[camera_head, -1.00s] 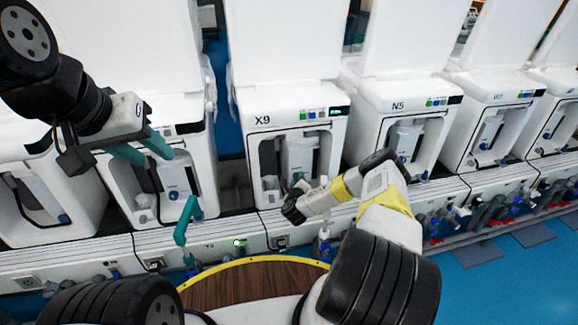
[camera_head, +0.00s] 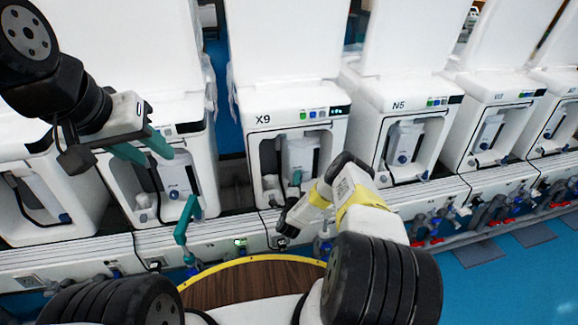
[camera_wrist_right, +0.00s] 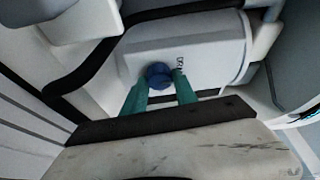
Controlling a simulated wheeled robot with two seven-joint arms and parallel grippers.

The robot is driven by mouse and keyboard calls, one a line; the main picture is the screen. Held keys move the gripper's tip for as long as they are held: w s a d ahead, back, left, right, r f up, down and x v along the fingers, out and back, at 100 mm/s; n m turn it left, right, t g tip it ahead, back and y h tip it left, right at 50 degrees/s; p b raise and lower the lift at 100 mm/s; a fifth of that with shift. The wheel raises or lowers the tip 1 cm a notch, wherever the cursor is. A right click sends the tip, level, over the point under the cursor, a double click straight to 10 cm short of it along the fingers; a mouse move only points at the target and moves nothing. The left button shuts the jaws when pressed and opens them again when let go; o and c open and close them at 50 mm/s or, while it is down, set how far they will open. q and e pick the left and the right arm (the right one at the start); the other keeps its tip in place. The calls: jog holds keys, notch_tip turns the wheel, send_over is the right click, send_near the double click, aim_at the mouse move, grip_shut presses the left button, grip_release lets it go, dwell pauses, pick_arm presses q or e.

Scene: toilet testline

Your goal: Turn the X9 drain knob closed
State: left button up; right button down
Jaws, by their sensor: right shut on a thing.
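The X9 unit (camera_head: 290,125) is a white machine with an open front bay, near the middle of the head view. Inside the bay sits a white container (camera_wrist_right: 185,55) with a blue round drain knob (camera_wrist_right: 158,76) on its face. My right gripper (camera_wrist_right: 160,85) has its teal fingers on both sides of the knob, shut on it. In the head view the right gripper's fingertips (camera_head: 296,178) reach the front of the bay, and my wrist hides the knob. My left gripper (camera_head: 150,148) is open and empty, in front of the unit left of X9.
The N5 unit (camera_head: 408,130) stands right of X9, with more similar units beyond it. A ledge with pipes and blue valves (camera_head: 320,245) runs below the bays. A round wooden top with yellow edge (camera_head: 250,283) is in front. A dark hose (camera_wrist_right: 90,65) lies beside the container.

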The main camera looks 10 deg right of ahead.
jog(key=shift+n, duration=0.4)
jog(key=c, duration=1)
grip_release()
jog(key=shift+o, duration=0.2)
jog(key=shift+s, duration=0.15)
jog(key=v, duration=0.7)
jog(key=shift+s+a+f, duration=0.15)
jog(key=shift+s+f, duration=0.05)
jog(key=shift+s, duration=0.05)
